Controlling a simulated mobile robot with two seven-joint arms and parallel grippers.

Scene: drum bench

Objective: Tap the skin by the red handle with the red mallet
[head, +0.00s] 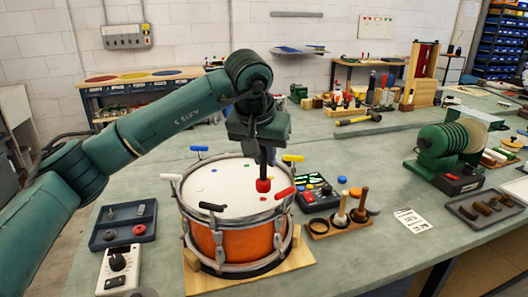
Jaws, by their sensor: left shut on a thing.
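An orange drum (240,242) with a white skin (226,190) stands on a wooden board. Coloured handles ring its rim: the red handle (285,193) at front right, yellow (292,158) at back right, blue (199,149) at back left, white (171,177) at left, black (211,207) in front. My left gripper (263,149) is above the right part of the skin, shut on the dark shaft of the red mallet. The mallet's red head (263,185) points down beside the red handle; I cannot tell if it touches the skin. My right gripper is not in view.
A green grinder-like machine (445,150) is at right.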

